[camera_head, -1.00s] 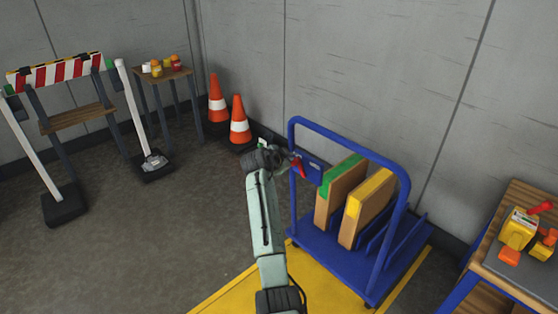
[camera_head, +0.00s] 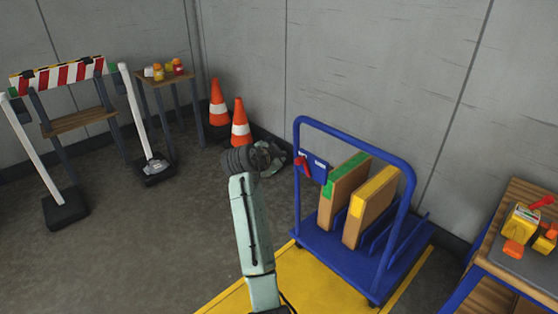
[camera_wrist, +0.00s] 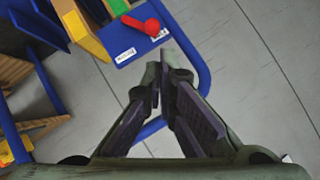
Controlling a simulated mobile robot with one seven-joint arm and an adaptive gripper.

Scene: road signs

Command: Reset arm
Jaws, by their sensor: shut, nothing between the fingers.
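My gripper (camera_head: 274,158) is at the end of my raised arm, left of the blue cart (camera_head: 298,190) in the head view. In the wrist view my gripper (camera_wrist: 158,78) is shut and empty, its fingertips close together. Past the fingertips there is a blue panel (camera_wrist: 108,39) with white labels and a red lever (camera_wrist: 140,25). The same red lever (camera_head: 304,165) shows beside the cart's handle in the head view. My gripper is apart from the lever in the head view.
The cart carries a green-topped board (camera_head: 340,195) and a yellow-topped board (camera_head: 365,212). Two orange cones (camera_head: 240,125) stand by the wall. A striped barrier (camera_head: 58,75) and small table (camera_head: 165,78) are at left. A workbench (camera_head: 510,275) is at right.

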